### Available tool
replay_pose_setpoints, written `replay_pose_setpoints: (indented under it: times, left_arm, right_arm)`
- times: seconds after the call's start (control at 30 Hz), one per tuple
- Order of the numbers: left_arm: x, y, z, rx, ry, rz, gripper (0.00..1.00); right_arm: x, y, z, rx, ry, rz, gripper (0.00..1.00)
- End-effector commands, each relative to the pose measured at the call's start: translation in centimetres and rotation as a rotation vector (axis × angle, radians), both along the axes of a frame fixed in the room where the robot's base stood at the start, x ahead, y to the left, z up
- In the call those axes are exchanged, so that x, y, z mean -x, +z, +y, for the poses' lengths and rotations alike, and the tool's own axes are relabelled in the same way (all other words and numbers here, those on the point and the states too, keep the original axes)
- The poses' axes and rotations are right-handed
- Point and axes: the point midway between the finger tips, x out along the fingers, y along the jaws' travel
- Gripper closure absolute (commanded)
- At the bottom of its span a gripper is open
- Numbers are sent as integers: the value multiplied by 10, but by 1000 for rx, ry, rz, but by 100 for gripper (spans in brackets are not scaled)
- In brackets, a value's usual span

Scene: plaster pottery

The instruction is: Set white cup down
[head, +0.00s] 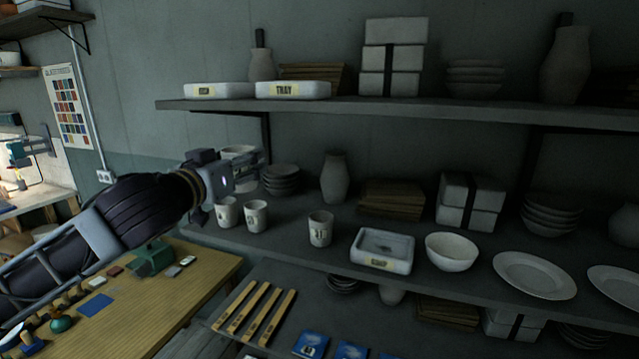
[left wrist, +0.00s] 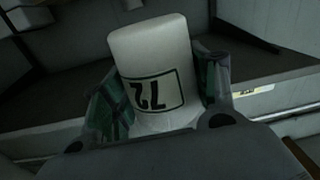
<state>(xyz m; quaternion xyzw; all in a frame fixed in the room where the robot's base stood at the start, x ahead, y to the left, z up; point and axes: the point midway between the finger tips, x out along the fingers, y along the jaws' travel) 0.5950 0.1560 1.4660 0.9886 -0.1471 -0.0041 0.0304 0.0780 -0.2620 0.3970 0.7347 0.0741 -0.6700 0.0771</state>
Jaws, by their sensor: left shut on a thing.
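My left gripper (head: 246,167) reaches over the middle shelf (head: 285,232) from the left. It is shut on a white cup (left wrist: 152,62), with one finger on each side of it. The left wrist view shows a black boxed mark on the cup's side. In the head view the gripper partly hides the held cup (head: 238,151), which looks upright behind two standing cups. I cannot tell whether its base touches the shelf. My right gripper is not in view.
Two marked cups, one on the left (head: 227,213) and one beside it (head: 256,216), stand just below the gripper. A third cup (head: 320,230), a tray (head: 382,262) and a bowl (head: 452,252) stand to the right. The upper shelf (head: 350,106) overhangs.

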Motion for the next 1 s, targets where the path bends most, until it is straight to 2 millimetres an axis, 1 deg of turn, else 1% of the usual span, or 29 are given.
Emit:
replay_pose_setpoints:
  times: [0.47,1.0]
  left_arm:
    - [-4,-40,11,0,75,3,69]
    - [-8,-93,27,1,140,2,69]
  right_arm:
    - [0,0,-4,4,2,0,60]
    - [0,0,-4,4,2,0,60]
